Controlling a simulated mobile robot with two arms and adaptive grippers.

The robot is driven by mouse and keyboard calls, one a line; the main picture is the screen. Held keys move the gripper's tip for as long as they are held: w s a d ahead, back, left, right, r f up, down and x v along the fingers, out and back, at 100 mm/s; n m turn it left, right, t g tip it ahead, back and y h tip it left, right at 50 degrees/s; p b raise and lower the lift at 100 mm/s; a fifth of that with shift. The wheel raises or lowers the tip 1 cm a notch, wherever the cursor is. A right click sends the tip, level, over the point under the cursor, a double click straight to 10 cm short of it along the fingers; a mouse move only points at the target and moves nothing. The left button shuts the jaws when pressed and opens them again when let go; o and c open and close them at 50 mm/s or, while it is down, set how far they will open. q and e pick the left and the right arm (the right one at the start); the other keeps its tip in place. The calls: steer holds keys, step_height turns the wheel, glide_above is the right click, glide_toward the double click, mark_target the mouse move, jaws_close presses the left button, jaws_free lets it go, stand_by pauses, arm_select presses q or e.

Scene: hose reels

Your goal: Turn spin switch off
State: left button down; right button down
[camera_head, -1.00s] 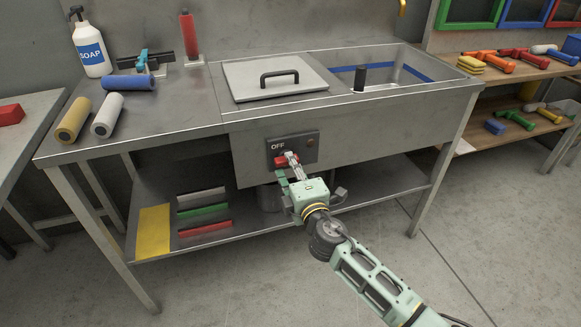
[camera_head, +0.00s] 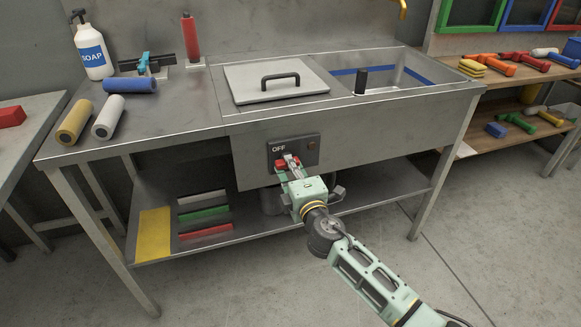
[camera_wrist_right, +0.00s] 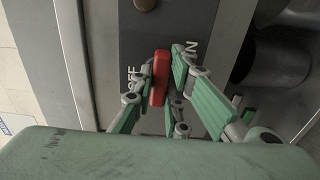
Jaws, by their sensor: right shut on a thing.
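The spin switch is a red knob (camera_head: 282,164) on a dark panel (camera_head: 312,147) at the front of the steel sink unit. The panel carries the word OFF, and a small round brown light sits to the right. My right gripper (camera_head: 288,166) is at the knob, its fingers partly covering it. In the right wrist view the red knob (camera_wrist_right: 159,78) stands between the fingers of my right gripper (camera_wrist_right: 163,82), which are shut on it. The knob's exact angle is hard to tell in the head view. My left gripper is not in view.
The sink unit (camera_head: 350,125) has a lidded basin (camera_head: 240,85) and an open basin on top. A lower shelf (camera_head: 160,195) holds coloured bars. The floor in front is clear.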

steer(key=shift+m, duration=0.4)
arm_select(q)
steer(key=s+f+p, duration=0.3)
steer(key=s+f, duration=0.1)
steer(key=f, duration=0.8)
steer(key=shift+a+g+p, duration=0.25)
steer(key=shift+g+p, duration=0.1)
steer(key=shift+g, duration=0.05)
arm_select(e)
steer(key=shift+f+m, duration=0.1)
steer(key=shift+m, duration=8.6)
steer(key=c, duration=1.7)
jaws_free()
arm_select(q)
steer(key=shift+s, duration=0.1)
